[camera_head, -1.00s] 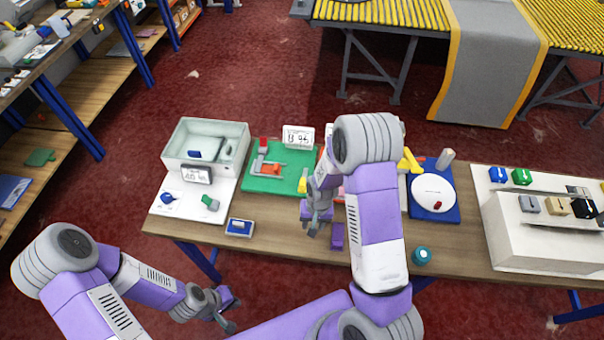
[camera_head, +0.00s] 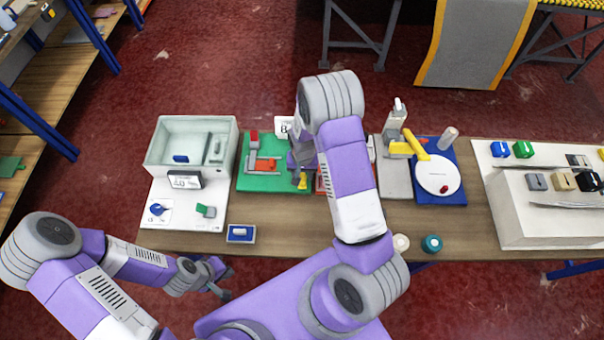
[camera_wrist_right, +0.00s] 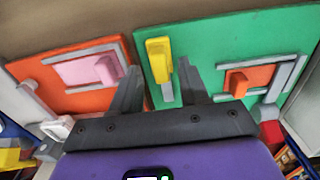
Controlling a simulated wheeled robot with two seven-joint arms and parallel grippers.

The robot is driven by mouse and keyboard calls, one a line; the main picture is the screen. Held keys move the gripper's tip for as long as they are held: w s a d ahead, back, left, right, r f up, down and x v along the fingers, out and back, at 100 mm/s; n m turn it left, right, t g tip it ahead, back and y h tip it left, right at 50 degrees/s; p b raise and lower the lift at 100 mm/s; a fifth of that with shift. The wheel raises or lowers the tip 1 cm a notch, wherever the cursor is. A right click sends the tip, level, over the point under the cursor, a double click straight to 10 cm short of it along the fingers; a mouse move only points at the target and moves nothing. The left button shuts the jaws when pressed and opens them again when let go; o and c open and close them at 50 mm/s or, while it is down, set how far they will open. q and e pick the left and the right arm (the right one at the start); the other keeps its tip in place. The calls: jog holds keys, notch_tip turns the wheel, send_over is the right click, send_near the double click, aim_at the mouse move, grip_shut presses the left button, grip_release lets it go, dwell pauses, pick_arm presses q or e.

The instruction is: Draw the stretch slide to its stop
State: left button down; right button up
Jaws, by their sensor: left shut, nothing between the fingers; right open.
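A green board (camera_head: 270,184) lies on the table, with a yellow handle (camera_head: 302,181) near its right edge and an orange block (camera_head: 265,164) in a grey frame. No label tells me which piece is the stretch slide. My right gripper (camera_head: 299,176) is over the green board's right side, partly hidden by its own arm. In the right wrist view, its open fingers (camera_wrist_right: 159,75) stand either side of the yellow handle (camera_wrist_right: 159,58); contact is not clear. The orange block (camera_wrist_right: 238,82) is to their right. My left gripper (camera_head: 224,286) is shut and empty, off the table's front.
An orange board with a pink slide (camera_wrist_right: 82,72) adjoins the green one. A blue board with a white disc (camera_head: 436,174) and a yellow lever (camera_head: 415,146) are right. A teal round piece (camera_head: 432,243) sits at the front edge.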

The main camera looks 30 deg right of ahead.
jog(key=shift+f, duration=0.55)
jog(key=shift+c, duration=0.2)
grip_shut()
